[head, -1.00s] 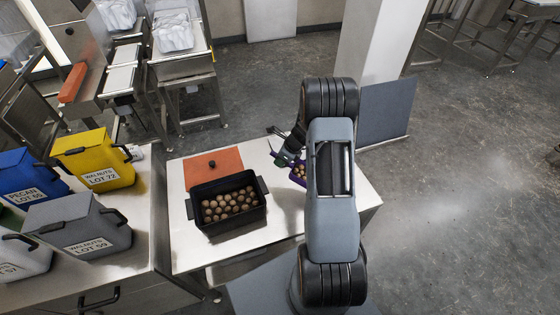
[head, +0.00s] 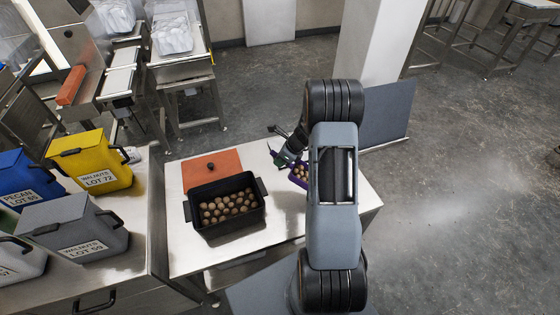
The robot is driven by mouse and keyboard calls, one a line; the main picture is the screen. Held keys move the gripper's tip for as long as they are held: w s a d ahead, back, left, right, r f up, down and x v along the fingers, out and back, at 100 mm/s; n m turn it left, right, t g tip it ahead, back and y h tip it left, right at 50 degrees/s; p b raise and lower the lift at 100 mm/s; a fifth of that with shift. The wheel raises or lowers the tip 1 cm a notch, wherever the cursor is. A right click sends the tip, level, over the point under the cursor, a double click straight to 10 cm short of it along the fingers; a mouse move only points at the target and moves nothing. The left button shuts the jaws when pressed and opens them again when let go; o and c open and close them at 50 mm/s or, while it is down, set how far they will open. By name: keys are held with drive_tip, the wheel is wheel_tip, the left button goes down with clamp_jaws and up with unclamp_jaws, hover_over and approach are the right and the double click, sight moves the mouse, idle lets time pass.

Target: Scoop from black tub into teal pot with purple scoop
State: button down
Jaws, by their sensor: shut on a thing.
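The black tub (head: 191,211) stands on the steel table and holds a layer of round brown nuts. My gripper (head: 284,158) is to the right of the tub, partly behind my arm, and is shut on the purple scoop (head: 295,181). The scoop has some brown nuts in it, and its right side is hidden by my arm. I cannot make out the teal pot; my arm covers that part of the table.
An orange board (head: 228,163) with a dark knob lies behind the tub. Yellow (head: 112,151), blue (head: 22,172) and grey (head: 60,216) labelled bins stand on the left counter. A white pillar (head: 376,45) rises behind my arm.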

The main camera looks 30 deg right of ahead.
drive_tip(key=shift+s+d+r+t+y+b, duration=0.25)
drive_tip(key=shift+r+t+y+b, duration=0.1)
drive_tip(key=shift+r+b, duration=0.35)
drive_tip(key=shift+s+d+r+t+y+b, duration=0.15)
drive_tip(key=shift+s+r+t+y+b, duration=0.25)
drive_tip(key=shift+b, duration=0.45)
idle(0.8)
drive_tip(key=r+h+p, duration=0.1)
drive_tip(key=p, duration=0.2)
drive_tip(key=shift+w+g, duration=0.2)
drive_tip(key=shift+g, duration=0.15)
drive_tip(key=p, duration=0.3)
drive_tip(key=shift+r+g, duration=0.25)
drive_tip(key=shift+g, duration=0.05)
drive_tip(key=shift+h+p, duration=0.25)
drive_tip(key=shift+p, duration=0.4)
drive_tip(key=g+p, duration=0.1)
drive_tip(key=p, duration=0.2)
drive_tip(key=shift+r+h, duration=0.25)
drive_tip(key=shift+h, duration=0.05)
drive_tip(key=p, duration=0.3)
drive_tip(key=shift+r+g+h, duration=0.2)
drive_tip(key=shift+g+h, duration=0.1)
